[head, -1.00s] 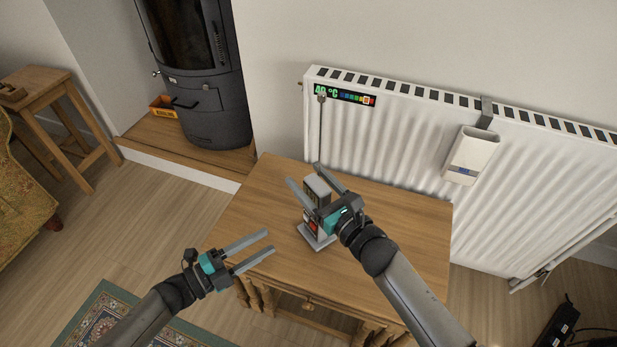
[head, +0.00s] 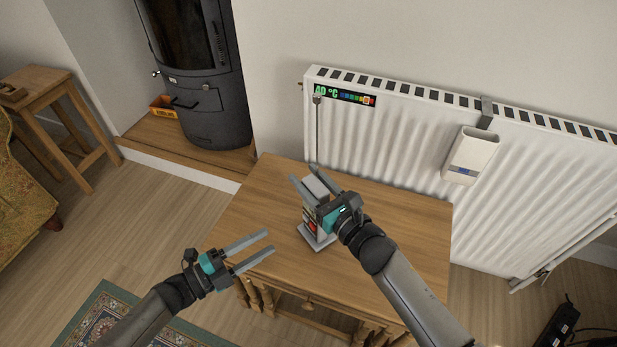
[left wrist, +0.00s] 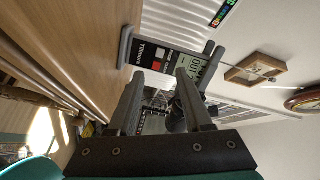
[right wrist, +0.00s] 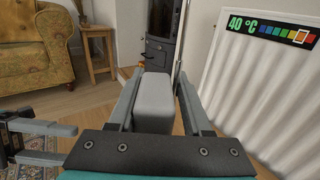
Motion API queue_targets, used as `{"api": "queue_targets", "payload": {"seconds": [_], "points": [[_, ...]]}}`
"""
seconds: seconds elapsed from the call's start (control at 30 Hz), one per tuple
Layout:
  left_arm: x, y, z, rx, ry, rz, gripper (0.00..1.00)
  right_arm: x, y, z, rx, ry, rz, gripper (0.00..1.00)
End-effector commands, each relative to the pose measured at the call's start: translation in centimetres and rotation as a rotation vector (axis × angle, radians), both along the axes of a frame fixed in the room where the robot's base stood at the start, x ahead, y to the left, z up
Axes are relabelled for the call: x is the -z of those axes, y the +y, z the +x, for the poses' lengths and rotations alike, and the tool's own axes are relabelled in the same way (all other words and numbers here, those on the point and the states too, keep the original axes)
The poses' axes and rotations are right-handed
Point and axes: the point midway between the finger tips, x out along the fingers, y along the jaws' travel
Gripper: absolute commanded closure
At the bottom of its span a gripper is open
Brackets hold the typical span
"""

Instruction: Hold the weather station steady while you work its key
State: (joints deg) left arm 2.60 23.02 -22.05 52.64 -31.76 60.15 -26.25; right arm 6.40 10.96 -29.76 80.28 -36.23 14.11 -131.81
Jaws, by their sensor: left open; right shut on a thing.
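The weather station (head: 310,226) is a grey upright box on a flat base, standing on the wooden table, with a thin antenna rising behind it.
The wooden table (head: 400,225) has bare top around the station. A white radiator (head: 390,135) with a temperature strip (head: 345,95) stands behind it, with a white holder (head: 470,155) hung on it. A black stove (head: 205,100) stands at the back left.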

Motion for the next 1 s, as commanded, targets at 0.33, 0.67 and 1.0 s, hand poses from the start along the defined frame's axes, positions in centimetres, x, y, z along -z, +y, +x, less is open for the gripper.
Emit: {"api": "queue_targets", "payload": {"seconds": [0.33, 0.67, 1.0], "points": [[0.00, 0.00, 0.00, 0.000, 0.000, 0.000, 0.52, 0.13, 0.01, -0.07, -0.001, 0.003, -0.001, 1.00], [0.01, 0.00, 0.00, 0.000, 0.000, 0.000, 0.89, 0.16, 0.01, -0.08, -0.001, 0.004, 0.000, 1.00], [0.00, 0.00, 0.00, 0.000, 0.000, 0.000, 1.00, 0.19, 0.02, -0.10, -0.001, 0.004, -0.001, 1.00]]}}
